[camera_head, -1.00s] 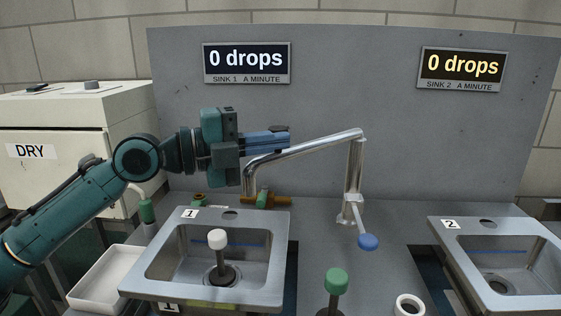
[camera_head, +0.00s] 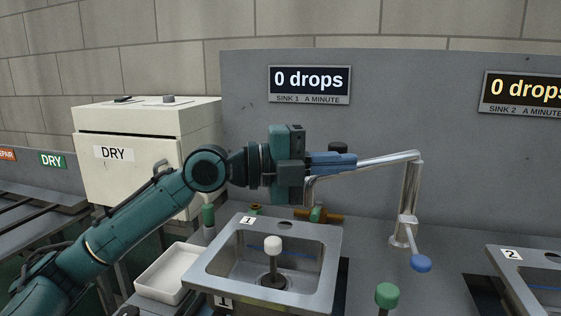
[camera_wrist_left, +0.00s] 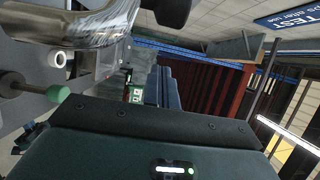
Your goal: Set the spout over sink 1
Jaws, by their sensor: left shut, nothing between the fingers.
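The chrome spout (camera_head: 385,161) runs left from its upright post. Its bent-down end (camera_head: 308,192) shows behind my left gripper, near the back edge of sink 1 (camera_head: 330,256) in the picture; whether it is over the basin I cannot tell. My left gripper (camera_head: 354,162) is shut and empty, with its blue fingers at the spout's arm; contact is unclear. A dark knob (camera_head: 338,148) shows just above the fingers. In the left wrist view a chrome pipe (camera_wrist_left: 75,25) is close at the upper left. My right gripper is not in view.
A white-capped plug (camera_head: 273,245) stands in sink 1. A blue-ended lever (camera_head: 421,263) juts from the post and a green knob (camera_head: 387,295) stands in front. Sink 2 (camera_head: 512,268) is at the right. A white tray (camera_head: 160,285) and the DRY box (camera_head: 150,125) are left.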

